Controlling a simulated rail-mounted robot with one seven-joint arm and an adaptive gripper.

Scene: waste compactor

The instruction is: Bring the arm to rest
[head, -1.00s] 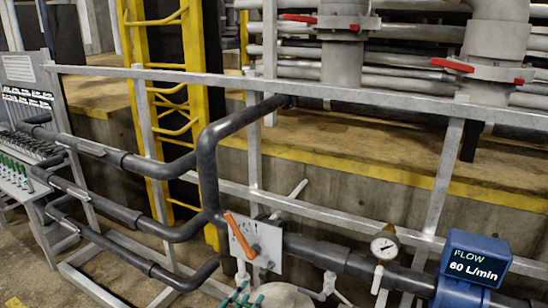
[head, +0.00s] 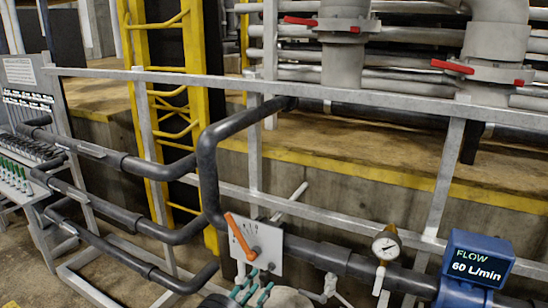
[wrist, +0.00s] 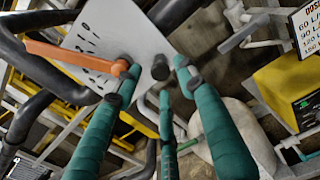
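My gripper (head: 250,291) shows at the bottom of the head view, just below the white valve plate (head: 262,247). In the wrist view its green fingers (wrist: 155,85) are spread apart with nothing held between them. The orange valve lever (head: 239,236) tilts up to the left on the plate. In the wrist view the lever (wrist: 75,55) runs left from its pivot, which appears close to the left fingertip. I cannot tell whether that finger touches it. My arm is mostly out of view.
A blue flow meter (head: 472,270) reads 60 L/min. A pressure gauge (head: 386,246) stands beside it. Dark pipes (head: 140,220) and a grey rail frame (head: 300,83) surround the plate. A yellow box (wrist: 292,88) and a flow-rate sign (wrist: 308,28) show at right in the wrist view.

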